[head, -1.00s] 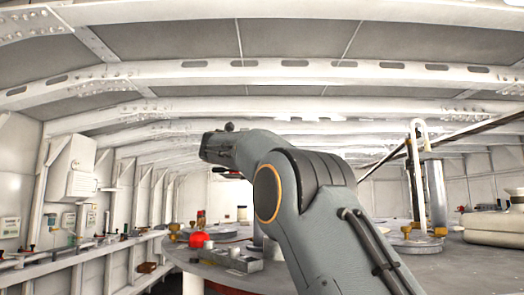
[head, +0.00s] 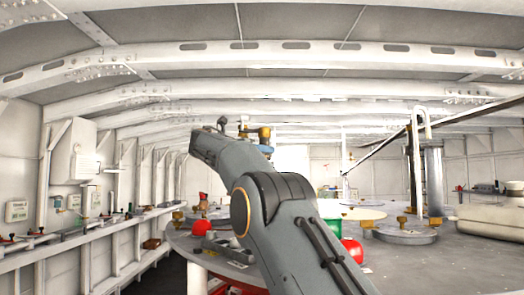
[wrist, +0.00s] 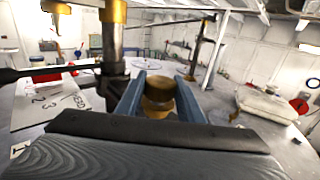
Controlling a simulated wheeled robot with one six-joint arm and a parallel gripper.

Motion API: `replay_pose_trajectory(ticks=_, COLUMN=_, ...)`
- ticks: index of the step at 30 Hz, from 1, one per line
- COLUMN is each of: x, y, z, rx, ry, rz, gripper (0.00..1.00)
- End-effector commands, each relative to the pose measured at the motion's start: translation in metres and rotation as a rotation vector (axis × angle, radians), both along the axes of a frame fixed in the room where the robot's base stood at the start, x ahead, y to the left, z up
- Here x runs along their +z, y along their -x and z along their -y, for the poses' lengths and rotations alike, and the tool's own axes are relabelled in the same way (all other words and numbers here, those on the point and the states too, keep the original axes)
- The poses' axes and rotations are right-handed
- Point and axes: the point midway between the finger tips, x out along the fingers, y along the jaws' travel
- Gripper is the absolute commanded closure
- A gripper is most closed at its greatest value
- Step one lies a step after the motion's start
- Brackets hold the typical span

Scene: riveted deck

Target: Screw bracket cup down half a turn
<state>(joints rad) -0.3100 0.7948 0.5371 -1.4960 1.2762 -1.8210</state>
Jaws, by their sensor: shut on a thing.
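A brass cup (wrist: 158,88) with a rounded, stepped body sits between the two blue fingers of my gripper (wrist: 158,98) in the wrist view. The fingers are shut on its sides. A dark upright post (wrist: 112,45) with a brass top stands just left of the cup; any join between them is hard to make out.
A grey round table (head: 455,258) bears a flanged disc (head: 404,234), a tall grey cylinder (head: 434,180) and a cream container (head: 490,221). A dark rod (wrist: 45,71) runs left from the post. A shelf lines the left wall.

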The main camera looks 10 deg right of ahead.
Motion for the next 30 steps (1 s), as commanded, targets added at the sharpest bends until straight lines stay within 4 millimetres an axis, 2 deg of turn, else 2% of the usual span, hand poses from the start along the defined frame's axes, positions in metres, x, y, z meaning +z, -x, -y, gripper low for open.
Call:
replay_pose_trajectory(ticks=4, x=0.004, y=0.001, z=0.000, rx=0.002, ry=0.003, rz=0.005, gripper=0.89)
replay_pose_trajectory(ticks=5, x=0.004, y=0.001, z=0.000, rx=0.002, ry=0.003, rz=0.005, gripper=0.63)
replay_pose_trajectory(ticks=8, x=0.003, y=0.001, z=0.000, rx=0.001, ry=0.002, rz=0.004, gripper=0.47)
replay_pose_trajectory(ticks=19, x=0.001, y=0.003, z=-0.005, rx=0.003, ry=0.001, rz=0.002, gripper=0.47)
replay_pose_trajectory(ticks=30, x=-0.001, y=0.034, z=-0.050, rx=0.004, ry=0.001, rz=0.002, gripper=0.47)
